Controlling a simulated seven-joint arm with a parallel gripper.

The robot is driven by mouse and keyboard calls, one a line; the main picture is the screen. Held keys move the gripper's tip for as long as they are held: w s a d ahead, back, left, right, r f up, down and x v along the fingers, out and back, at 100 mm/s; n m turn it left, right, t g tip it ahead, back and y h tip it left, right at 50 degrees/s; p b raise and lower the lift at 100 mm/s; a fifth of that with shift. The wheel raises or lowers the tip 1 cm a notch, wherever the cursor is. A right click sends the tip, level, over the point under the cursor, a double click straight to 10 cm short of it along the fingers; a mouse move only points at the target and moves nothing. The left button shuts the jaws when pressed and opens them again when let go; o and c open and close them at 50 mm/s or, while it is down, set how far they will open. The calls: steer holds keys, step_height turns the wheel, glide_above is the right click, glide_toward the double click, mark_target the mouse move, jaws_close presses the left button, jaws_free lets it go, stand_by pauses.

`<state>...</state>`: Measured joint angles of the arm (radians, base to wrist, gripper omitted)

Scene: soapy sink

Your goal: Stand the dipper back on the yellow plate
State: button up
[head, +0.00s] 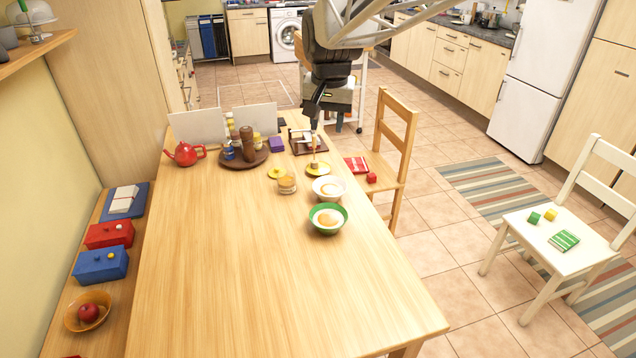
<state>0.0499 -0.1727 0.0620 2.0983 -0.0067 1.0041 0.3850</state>
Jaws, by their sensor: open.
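The yellow plate (325,172) lies on the wooden table, just behind the white bowl. A thin, light-coloured dipper (315,154) stands about upright at the plate, its lower end appearing to rest on it. The contact is too small to be sure. My gripper (313,124) points down directly above the dipper, with its jaws open. The fingertips are close to the dipper's top end; I cannot tell if they touch or surround it.
A glass jar (287,184) and a small yellow disc (276,172) are left of the plate. A white bowl (328,189) and a green bowl (328,218) stand in front. A dark-framed holder (300,147) is behind. The table's front half is clear.

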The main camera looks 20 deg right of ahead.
steer(key=s+a+f+n, duration=0.1)
steer(key=s+f+n, duration=0.1)
steer(key=s, duration=1.1)
steer(key=s+a+f+n, duration=0.1)
steer(key=s+f, duration=0.4)
steer(key=s, duration=0.9)
steer(key=shift+s+a+f+n+t, duration=0.2)
steer(key=shift+a+f+n+t, duration=0.15)
steer(key=shift+n, duration=0.55)
